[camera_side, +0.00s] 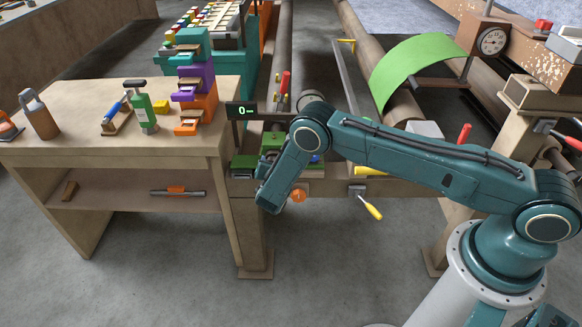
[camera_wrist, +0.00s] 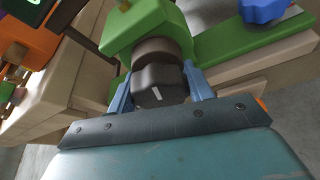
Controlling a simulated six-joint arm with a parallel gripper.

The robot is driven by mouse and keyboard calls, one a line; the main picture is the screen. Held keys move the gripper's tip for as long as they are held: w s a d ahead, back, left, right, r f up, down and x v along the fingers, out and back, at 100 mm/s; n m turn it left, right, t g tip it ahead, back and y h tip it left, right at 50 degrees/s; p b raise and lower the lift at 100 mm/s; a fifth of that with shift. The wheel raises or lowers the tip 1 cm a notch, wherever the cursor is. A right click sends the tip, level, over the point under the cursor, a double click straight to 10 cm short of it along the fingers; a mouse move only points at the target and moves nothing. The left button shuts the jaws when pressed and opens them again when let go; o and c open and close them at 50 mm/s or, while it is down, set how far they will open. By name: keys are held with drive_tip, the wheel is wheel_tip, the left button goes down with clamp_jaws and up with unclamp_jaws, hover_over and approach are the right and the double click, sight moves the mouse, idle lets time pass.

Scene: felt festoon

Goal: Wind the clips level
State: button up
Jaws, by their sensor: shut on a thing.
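In the wrist view, a black ribbed knob (camera_wrist: 158,84) with a white pointer line stands out from a brown collar (camera_wrist: 155,51) on a green housing (camera_wrist: 140,22). My gripper (camera_wrist: 160,90) has its two blue fingers on either side of this knob and is shut on it. In the side view, the green housing (camera_side: 270,141) is by the bench's right end, and my wrist hides the fingers and the knob. A small dark display (camera_side: 243,111) above it shows a green reading like "0" and a dash. I cannot make out the clips.
A blue knob (camera_wrist: 262,10) sits on the green bar beside my gripper. An orange round knob (camera_side: 298,196) and a yellow-handled lever (camera_side: 368,206) are on the front rail. The wooden bench (camera_side: 120,155) at left carries tools and stacked coloured blocks. A green curved sheet (camera_side: 412,68) lies behind.

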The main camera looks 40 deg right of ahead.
drive_tip(key=shift+r+m+t+y, duration=0.1)
drive_tip(key=shift+m+t+y, duration=0.45)
drive_tip(key=shift+m, duration=0.7)
drive_tip(key=shift+m+t+y, duration=0.25)
drive_tip(key=shift+m+t, duration=0.6)
drive_tip(key=shift+m, duration=0.4)
drive_tip(key=o, duration=1)
drive_tip(key=shift+n, duration=0.3)
